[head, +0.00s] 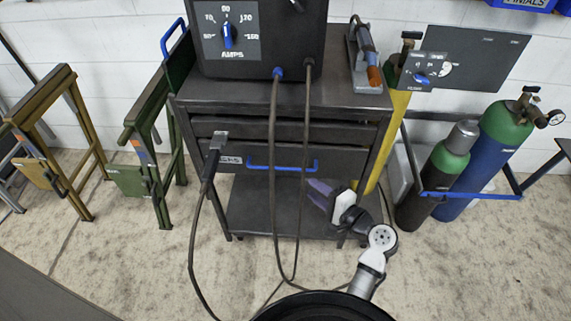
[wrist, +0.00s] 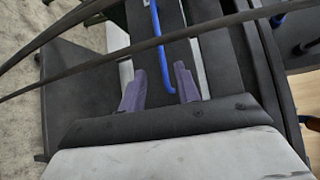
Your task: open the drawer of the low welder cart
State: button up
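The low welder cart (head: 348,98) is dark grey and stands in the middle of the head view. Its lower drawer (head: 335,158) has a blue bar handle (head: 282,168); a second drawer front (head: 345,133) lies above it. Both look shut. My gripper (head: 316,194) is just below and right of the handle's right end. In the wrist view, the two purple fingers of my gripper (wrist: 160,82) are apart with nothing gripped. The blue handle (wrist: 158,40) runs down the picture, its near end appearing between the fingers; I cannot tell the depth gap.
Two cables (head: 272,120) hang from the welder (head: 265,35) across the drawer fronts and handle. A clamp (head: 213,160) on a cable hangs at the drawer's left. Gas cylinders (head: 500,140) stand right; folding stands (head: 150,150) left. An open lower shelf (head: 255,215) lies below.

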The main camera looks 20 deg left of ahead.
aim_at(286, 169)
jog(key=p+x, duration=0.2)
jog(key=x, duration=1)
jog(key=shift+w+a, duration=0.2)
jog(key=shift+a, duration=0.05)
jog(key=shift+c, duration=0.3)
grip_shut()
